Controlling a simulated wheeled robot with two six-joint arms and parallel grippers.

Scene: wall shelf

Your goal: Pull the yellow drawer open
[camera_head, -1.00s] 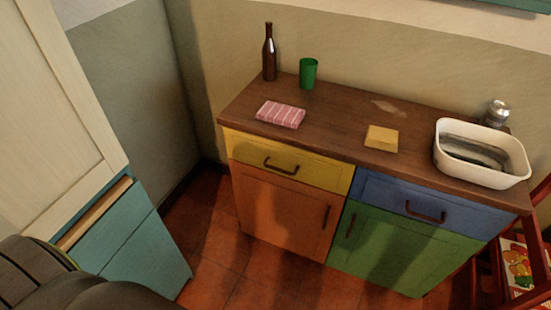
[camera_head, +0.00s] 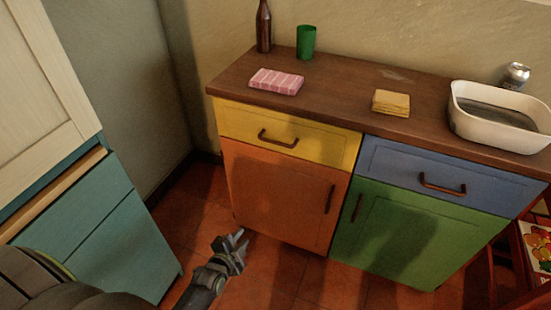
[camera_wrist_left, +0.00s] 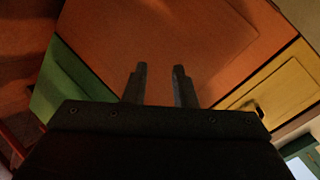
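The yellow drawer (camera_head: 289,134) is closed at the upper left of the cabinet, with a dark curved handle (camera_head: 278,139) on its front. The drawer also shows at the right of the left wrist view (camera_wrist_left: 285,85), its handle partly hidden behind my gripper's body. My left gripper (camera_head: 237,242) is in front of the orange door, low and to the left of the drawer, and touches nothing that I can see. In the left wrist view its two fingers (camera_wrist_left: 160,68) are apart with nothing between them. My right gripper is not in view.
Below the drawer is an orange door (camera_head: 275,195); right of it are a blue drawer (camera_head: 440,178) and a green door (camera_head: 405,230). The wooden top (camera_head: 335,90) holds a bottle, cup, cloth, sponge, basin and can. A teal cabinet (camera_head: 110,235) stands at left. Floor between is clear.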

